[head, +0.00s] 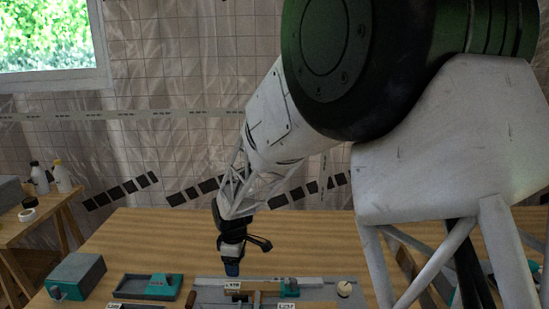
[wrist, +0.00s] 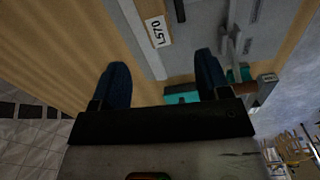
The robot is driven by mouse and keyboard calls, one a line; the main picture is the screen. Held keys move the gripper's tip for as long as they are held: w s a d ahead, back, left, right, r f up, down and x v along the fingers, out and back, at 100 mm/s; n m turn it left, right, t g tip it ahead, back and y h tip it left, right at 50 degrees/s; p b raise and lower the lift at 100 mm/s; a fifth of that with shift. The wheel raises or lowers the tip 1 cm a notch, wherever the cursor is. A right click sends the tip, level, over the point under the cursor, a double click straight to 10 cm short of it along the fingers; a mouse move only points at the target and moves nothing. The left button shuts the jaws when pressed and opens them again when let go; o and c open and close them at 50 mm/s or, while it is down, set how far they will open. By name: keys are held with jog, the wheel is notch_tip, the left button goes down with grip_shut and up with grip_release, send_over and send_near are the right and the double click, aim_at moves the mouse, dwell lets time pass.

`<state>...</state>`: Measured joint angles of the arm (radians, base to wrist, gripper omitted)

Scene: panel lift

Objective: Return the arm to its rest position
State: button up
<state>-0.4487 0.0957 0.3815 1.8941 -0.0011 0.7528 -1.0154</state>
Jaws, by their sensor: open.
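My gripper (head: 232,268) hangs at the end of my white arm above the wooden table, near the left part of the grey panel (head: 212,296). In the wrist view its two dark blue fingers (wrist: 163,85) stand wide apart with nothing between them. Beyond them the grey panel (wrist: 188,40) shows with a label reading L570 (wrist: 157,32). I cannot tell the exact height of the fingertips over the panel.
A grey box with a teal part (head: 76,277) and a dark tray with a teal block (head: 150,286) lie left of the panel. A side table (head: 40,209) with bottles stands at far left. The table's back is clear.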

jog(key=s+d+r+m+t, duration=0.1)
jog(key=s+d+r+m, duration=0.3)
jog(key=s+d+r, duration=0.5)
jog(key=s+d+r+m, duration=0.5)
jog(key=d+r, duration=0.2)
jog(key=d, duration=0.4)
jog(key=s+d+r+m, duration=0.1)
jog(key=s+d+m, duration=0.1)
jog(key=s, duration=0.4)
jog(key=s+d+r+m+t, duration=0.1)
jog(key=s+d+m, duration=0.2)
jog(key=s+d, duration=0.2)
jog(key=s+d+r+m, duration=0.1)
jog(key=s+d+m, duration=0.2)
jog(key=s, duration=0.6)
jog(key=shift+d, duration=0.45)
